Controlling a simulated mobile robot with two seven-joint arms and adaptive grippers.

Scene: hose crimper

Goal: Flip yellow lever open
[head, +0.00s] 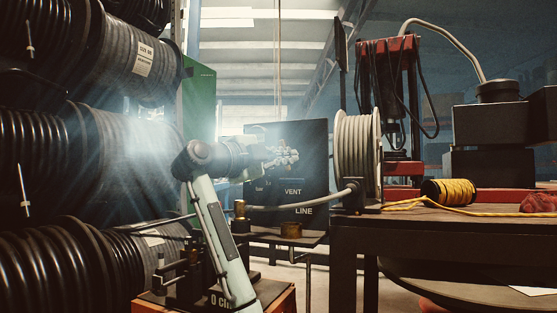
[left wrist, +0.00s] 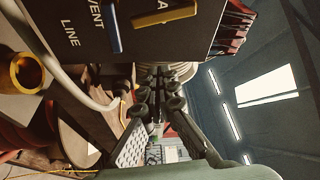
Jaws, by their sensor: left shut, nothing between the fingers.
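The yellow lever (left wrist: 163,16) shows in the left wrist view on the dark control box (left wrist: 190,38), near the top of the picture. A blue lever (left wrist: 112,29) is beside it, to its left. My left gripper (head: 284,157) is shut and empty, in front of the box (head: 316,140) in the head view. In the left wrist view the fingers (left wrist: 157,100) are below the yellow lever in the picture, with a visible gap between. The yellow lever cannot be made out in the head view. My right gripper is not in view.
A pale hose (head: 300,206) runs low across the box to a hose reel (head: 354,155) on the right. A brass fitting (head: 291,230) stands below the box. Large hose spools (head: 130,140) fill the left. A workbench (head: 440,222) with yellow rope is at right.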

